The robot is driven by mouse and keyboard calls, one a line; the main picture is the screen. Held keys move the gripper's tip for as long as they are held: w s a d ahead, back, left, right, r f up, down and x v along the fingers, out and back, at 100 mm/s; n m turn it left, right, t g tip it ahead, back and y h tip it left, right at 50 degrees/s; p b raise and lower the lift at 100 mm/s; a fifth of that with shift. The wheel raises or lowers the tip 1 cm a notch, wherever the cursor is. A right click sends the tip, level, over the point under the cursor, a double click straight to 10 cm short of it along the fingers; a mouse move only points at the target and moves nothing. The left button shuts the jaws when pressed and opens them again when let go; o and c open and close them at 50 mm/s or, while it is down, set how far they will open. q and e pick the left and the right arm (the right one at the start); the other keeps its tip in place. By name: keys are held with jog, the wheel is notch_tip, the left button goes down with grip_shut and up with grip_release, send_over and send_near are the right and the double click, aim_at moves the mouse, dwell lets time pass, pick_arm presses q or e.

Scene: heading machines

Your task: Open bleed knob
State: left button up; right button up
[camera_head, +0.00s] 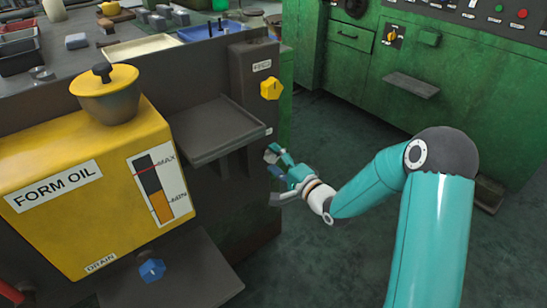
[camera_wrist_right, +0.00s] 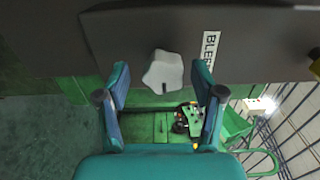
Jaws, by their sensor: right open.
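The bleed knob (camera_wrist_right: 163,72) is a pale grey lobed knob on the dark machine panel in the right wrist view. A white label (camera_wrist_right: 210,52), partly readable as "BLE", is beside it. My right gripper (camera_wrist_right: 160,88) is open, with one teal finger to each side of the knob in that view. I cannot tell whether either finger touches it. In the head view my right gripper (camera_head: 279,175) is close to the side of the dark machine, below the grey shelf. The knob is hard to make out there. My left gripper is not in view.
A yellow feed knob (camera_head: 270,88) is above, on the same machine. A grey shelf (camera_head: 215,131) juts out near my right gripper. A yellow oil tank (camera_head: 80,190) and a blue drain knob (camera_head: 151,270) are at left. The floor (camera_head: 340,140) between the machines is clear.

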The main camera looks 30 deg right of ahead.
jog(key=s, duration=1)
jog(key=shift+s+d, duration=0.25)
jog(key=shift+d, duration=0.15)
jog(key=shift+f, duration=0.1)
